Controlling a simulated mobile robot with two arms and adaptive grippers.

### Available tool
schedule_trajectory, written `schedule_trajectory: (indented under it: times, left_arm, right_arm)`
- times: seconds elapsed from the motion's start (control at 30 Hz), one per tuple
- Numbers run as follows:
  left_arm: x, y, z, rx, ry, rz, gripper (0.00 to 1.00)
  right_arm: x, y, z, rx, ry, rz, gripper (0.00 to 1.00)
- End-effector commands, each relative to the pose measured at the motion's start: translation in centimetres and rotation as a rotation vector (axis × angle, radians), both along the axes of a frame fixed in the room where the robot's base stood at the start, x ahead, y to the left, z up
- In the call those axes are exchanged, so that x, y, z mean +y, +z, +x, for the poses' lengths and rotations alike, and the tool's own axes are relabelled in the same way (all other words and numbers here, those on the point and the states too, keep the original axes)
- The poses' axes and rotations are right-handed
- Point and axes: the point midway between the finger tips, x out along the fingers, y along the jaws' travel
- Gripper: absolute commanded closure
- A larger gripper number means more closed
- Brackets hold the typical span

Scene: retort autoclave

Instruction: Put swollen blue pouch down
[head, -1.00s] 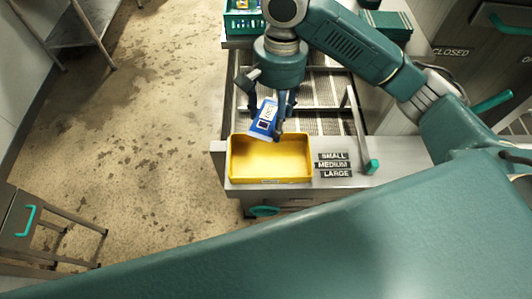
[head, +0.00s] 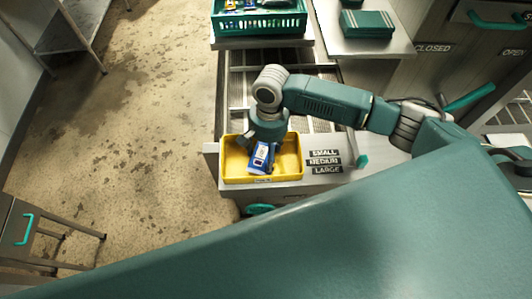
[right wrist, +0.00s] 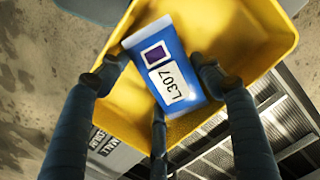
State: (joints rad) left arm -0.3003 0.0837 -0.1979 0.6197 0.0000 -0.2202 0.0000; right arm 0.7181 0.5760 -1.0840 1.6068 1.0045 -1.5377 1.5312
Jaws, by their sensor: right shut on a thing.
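The blue pouch (head: 259,158) has a white label, and in the right wrist view (right wrist: 182,48) the label reads L307 beside a dark purple square. My right gripper (head: 262,149) is shut on the pouch. In the right wrist view its fingers (right wrist: 158,75) sit on both sides of the pouch. The pouch is held tilted over the yellow tray (head: 290,177), within its outline in both views. I cannot tell whether it touches the tray floor. My left gripper is not in view.
The tray stands at the front of a metal counter beside SMALL, MEDIUM and LARGE labels (head: 324,161). A slatted rack (head: 235,95) lies behind it. A green crate (head: 258,27) with pouches and a teal case (head: 367,24) stand farther back.

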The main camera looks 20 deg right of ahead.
Motion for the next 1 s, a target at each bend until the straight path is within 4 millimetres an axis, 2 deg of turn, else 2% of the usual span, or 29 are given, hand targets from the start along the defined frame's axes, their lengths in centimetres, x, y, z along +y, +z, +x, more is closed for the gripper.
schedule_trajectory:
  times: [0.43,0.47,0.5,0.83,1.0]
  left_arm:
    - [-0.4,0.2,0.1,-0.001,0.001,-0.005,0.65]
    - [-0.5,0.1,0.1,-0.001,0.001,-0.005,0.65]
    - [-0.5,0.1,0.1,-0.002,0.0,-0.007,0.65]
    - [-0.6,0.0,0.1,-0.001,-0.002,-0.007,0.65]
    - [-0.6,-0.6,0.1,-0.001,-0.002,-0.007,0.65]
  right_arm:
    - [0.0,-0.7,0.0,0.001,-0.001,0.001,0.63]
    - [0.0,-0.7,0.0,0.001,-0.001,0.001,0.29]
    - [0.0,-0.7,0.0,-0.001,0.0,0.001,0.27]
    - [0.0,-0.4,0.1,-0.003,0.001,0.0,0.27]
    - [-0.1,1.8,0.3,-0.004,0.0,0.002,0.27]
